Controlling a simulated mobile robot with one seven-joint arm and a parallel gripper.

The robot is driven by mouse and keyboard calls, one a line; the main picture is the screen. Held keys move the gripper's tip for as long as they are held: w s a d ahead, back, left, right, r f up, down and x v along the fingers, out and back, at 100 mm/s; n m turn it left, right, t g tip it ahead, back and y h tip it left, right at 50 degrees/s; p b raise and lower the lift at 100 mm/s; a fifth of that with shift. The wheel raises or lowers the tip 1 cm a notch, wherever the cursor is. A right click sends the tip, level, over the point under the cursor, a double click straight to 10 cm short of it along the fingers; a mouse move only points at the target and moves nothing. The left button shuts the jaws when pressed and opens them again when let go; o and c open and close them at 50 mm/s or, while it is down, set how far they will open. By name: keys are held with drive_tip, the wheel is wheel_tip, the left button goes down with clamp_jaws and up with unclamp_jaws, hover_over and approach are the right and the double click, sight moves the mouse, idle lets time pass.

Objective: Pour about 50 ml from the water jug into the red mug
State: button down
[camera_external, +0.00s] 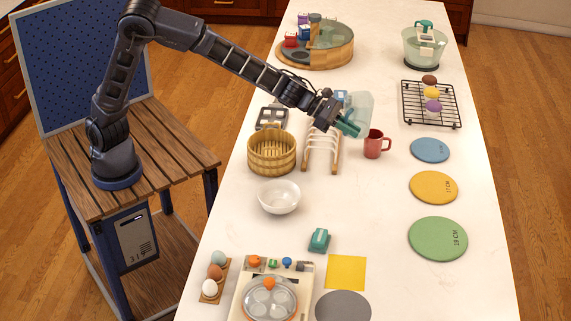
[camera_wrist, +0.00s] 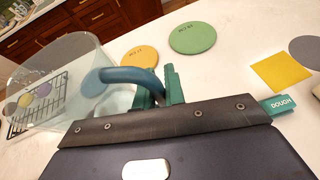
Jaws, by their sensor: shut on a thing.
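The red mug (camera_external: 375,144) stands upright on the white counter in the external view, with its handle to the right. My gripper (camera_external: 341,122) is shut on the handle of the clear water jug (camera_external: 362,106). The jug is held above the counter, just up and left of the mug, and looks tilted. In the wrist view my gripper's green fingers (camera_wrist: 158,92) are at the jug's blue handle (camera_wrist: 130,76), and the clear jug body (camera_wrist: 62,75) fills the left side. The mug does not show in the wrist view. I cannot make out the water level.
A white rack (camera_external: 322,147) stands below the gripper, beside a wooden basket (camera_external: 272,152) and a white bowl (camera_external: 279,196). A wire rack (camera_external: 430,116) and blue, yellow and green discs (camera_external: 438,238) lie to the right. Counter around the mug's front is clear.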

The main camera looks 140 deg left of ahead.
drive_tip(key=w+a+r+n+g+y, duration=0.1)
drive_tip(key=w+a+n+g+y, duration=0.1)
drive_tip(key=w+a+n+y, duration=0.3)
drive_tip(key=f, duration=0.5)
drive_tip(key=d+f+m+h, duration=0.1)
drive_tip(key=f, duration=0.5)
drive_tip(key=w+f+h, duration=0.1)
drive_tip(key=f, duration=0.5)
drive_tip(key=shift+d+f, duration=0.2)
drive_tip(key=shift+d, duration=0.2)
drive_tip(key=shift+s, duration=0.15)
drive_tip(key=shift+a+r, duration=0.15)
drive_tip(key=s+a+r+n+t+h, duration=0.4)
drive_tip(key=a+r+n, duration=0.3)
drive_tip(key=r, duration=0.4)
drive_tip(key=shift+s+a+r+n+h+p, duration=0.4)
drive_tip(key=shift+s+h, duration=0.2)
drive_tip(key=shift+s, duration=0.25)
